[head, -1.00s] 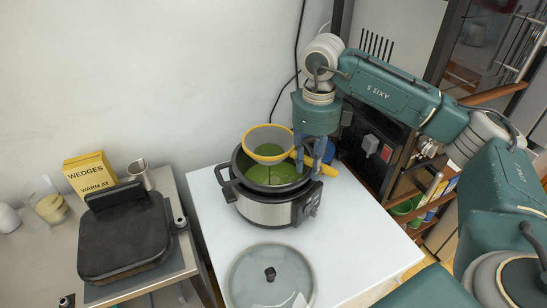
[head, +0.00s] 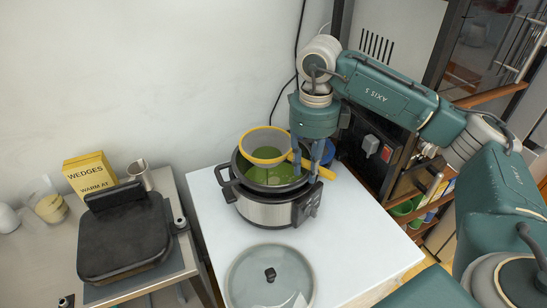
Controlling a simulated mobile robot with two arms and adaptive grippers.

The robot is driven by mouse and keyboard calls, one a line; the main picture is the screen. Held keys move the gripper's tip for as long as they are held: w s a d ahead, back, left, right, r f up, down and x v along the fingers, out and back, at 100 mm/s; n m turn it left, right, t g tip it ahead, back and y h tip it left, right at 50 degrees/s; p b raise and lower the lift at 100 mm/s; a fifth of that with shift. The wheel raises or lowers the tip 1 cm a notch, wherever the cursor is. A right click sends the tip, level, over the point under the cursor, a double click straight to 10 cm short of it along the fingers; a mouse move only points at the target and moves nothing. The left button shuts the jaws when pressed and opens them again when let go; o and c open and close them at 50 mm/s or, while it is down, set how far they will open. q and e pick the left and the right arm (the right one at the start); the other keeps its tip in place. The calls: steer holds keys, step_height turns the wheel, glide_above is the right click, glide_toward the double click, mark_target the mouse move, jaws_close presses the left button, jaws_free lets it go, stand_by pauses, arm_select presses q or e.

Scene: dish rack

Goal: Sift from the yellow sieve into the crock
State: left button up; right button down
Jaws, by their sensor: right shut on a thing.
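The yellow sieve (head: 266,146) has a yellow rim and a grey bowl, and is held over the crock. The crock (head: 266,211) is a silver and black slow cooker on the white table, open, with green contents (head: 270,174) inside. A green drip shows under the sieve's bowl, above the green contents. My right gripper (head: 307,170) points down at the crock's right side and is shut on the sieve's yellow handle (head: 325,169). My left gripper is out of view.
The glass lid (head: 250,278) lies on the white table (head: 350,245) in front of the crock. A black press grill (head: 122,238), a yellow box (head: 90,175), a metal jug (head: 140,174) and a glass (head: 50,208) are on the left counter. The table right of the lid is clear.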

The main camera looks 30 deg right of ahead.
steer(key=w+d, duration=0.3)
steer(key=d, duration=0.3)
steer(key=s+a, duration=0.1)
steer(key=a, duration=0.1)
steer(key=s+a, duration=0.1)
steer(key=a, duration=0.1)
steer(key=s+a, duration=0.1)
steer(key=a, duration=0.1)
steer(key=w+d, duration=0.3)
steer(key=d, duration=0.3)
steer(key=s+a, duration=0.1)
steer(key=a, duration=0.1)
steer(key=s+a, duration=0.1)
steer(key=a, duration=0.1)
steer(key=s+a, duration=0.1)
steer(key=shift+a, duration=0.4)
steer(key=w+d, duration=0.3)
steer(key=d, duration=0.2)
steer(key=r+p, duration=0.1)
steer(key=s+a+r+p, duration=0.1)
steer(key=r, duration=0.1)
steer(key=a+r+p, duration=0.1)
steer(key=r, duration=0.1)
steer(key=shift+s+a, duration=0.2)
steer(key=shift+s, duration=0.15)
